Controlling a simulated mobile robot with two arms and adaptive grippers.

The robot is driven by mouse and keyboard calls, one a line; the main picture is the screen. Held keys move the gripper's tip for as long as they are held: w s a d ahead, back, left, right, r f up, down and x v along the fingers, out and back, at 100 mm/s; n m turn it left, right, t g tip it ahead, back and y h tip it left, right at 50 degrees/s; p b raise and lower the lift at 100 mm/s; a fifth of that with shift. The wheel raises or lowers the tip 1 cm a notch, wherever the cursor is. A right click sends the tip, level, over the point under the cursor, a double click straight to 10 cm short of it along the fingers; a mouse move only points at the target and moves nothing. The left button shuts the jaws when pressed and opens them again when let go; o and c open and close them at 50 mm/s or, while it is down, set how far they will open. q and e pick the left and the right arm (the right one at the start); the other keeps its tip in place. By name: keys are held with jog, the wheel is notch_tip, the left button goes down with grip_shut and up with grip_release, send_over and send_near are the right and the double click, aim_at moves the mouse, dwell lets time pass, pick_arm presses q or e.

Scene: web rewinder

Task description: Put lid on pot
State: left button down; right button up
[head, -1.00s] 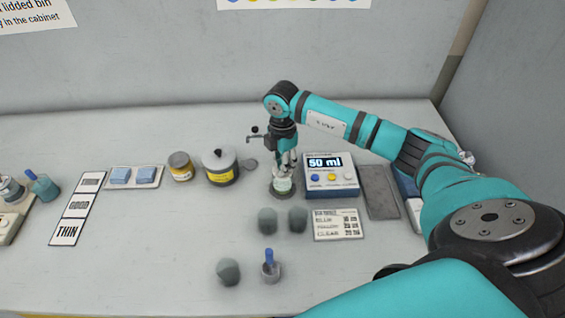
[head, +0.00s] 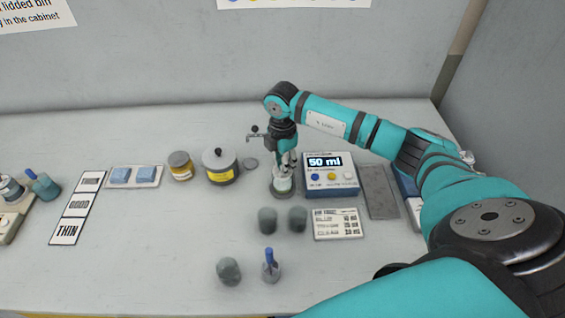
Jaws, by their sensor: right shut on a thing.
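A grey pot (head: 221,175) with a yellow label stands left of my right gripper, its lid with a black knob (head: 218,152) on top. A small flat grey disc (head: 251,164) lies on the table just right of the pot. My right gripper (head: 287,167) points down and is shut on a small pale greenish cup (head: 283,184), which is at a round dark base (head: 283,194). The fingers partly hide the cup's top. My left gripper is not in view.
A blue-and-white device (head: 331,180) reading "50 ml" stands right of the gripper. A yellow-labelled jar (head: 181,172) is left of the pot. Grey cups (head: 267,220) and a blue-handled tool in a small pot (head: 271,270) stand in front.

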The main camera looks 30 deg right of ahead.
jog(key=o, duration=1.3)
jog(key=shift+r+p, duration=2.7)
jog(key=shift+r, duration=0.85)
grip_shut()
